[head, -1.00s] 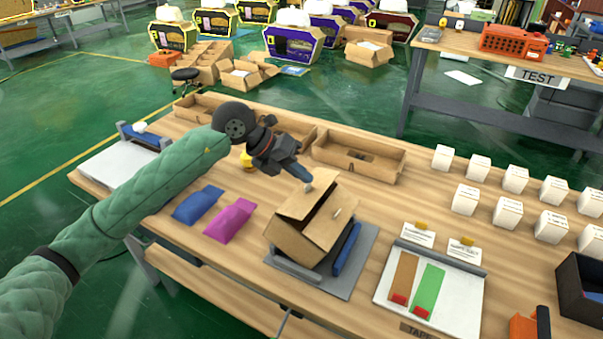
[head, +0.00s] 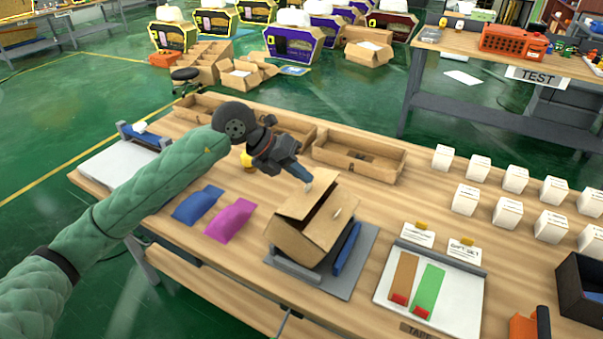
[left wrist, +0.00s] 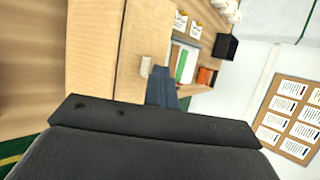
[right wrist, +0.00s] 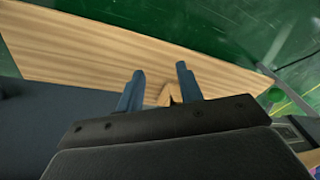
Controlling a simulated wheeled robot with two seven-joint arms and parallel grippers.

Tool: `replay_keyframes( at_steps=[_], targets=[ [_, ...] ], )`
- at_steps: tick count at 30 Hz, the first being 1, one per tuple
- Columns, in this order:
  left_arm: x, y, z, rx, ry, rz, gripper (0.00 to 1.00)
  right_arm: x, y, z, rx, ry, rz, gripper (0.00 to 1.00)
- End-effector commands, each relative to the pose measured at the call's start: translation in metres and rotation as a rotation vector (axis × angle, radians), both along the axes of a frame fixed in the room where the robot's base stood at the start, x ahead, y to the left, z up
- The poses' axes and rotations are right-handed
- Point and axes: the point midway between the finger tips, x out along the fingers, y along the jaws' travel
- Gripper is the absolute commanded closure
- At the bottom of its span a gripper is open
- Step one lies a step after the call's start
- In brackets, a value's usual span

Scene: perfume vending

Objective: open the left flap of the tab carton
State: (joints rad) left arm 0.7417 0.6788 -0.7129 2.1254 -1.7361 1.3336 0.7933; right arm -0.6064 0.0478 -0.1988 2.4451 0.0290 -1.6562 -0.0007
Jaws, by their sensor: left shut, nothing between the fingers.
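The brown tab carton (head: 312,240) sits on a grey plate (head: 355,262) on the wooden table. Its left flap (head: 304,202) is tilted up from the box, with a dark gap under it. A small pale tab shows near the flap's far edge. My left gripper (head: 303,175) is shut and empty, with its fingertips at that far edge; contact is hard to tell. In the left wrist view the shut fingers (left wrist: 162,88) are beside the cardboard (left wrist: 118,45) and its pale tab. My right gripper (right wrist: 161,82) is open and empty, away from the carton.
A blue bar (head: 346,250) lies right of the carton. Blue (head: 197,204) and magenta (head: 230,220) packets lie to its left. An open wooden tray (head: 358,158) is behind. A white board (head: 450,305) with coloured strips and several white boxes (head: 467,200) stand to the right.

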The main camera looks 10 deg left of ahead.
Motion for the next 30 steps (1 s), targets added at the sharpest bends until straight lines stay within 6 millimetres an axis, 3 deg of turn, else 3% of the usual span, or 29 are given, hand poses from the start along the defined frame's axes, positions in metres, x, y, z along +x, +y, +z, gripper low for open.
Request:
replay_keyframes(
  at_steps=[3, 7, 19, 30],
  targets=[
    [0.000, 0.000, 0.000, 0.000, 0.000, 0.000, 0.98, -0.001, 0.000, 0.000, 0.000, 0.001, 0.000, 0.64],
    [0.000, 0.000, 0.000, 0.000, 0.000, 0.000, 0.75, -0.001, 0.000, 0.000, 0.000, 0.001, 0.000, 0.64],
    [0.000, 0.006, 0.004, 0.000, -0.002, 0.002, 0.75, 0.000, 0.001, -0.003, 0.003, -0.005, 0.002, 0.64],
    [-0.005, 0.044, 0.042, 0.000, -0.002, 0.001, 0.75, 0.009, 0.019, -0.029, 0.041, -0.050, 0.023, 0.64]
  ],
)
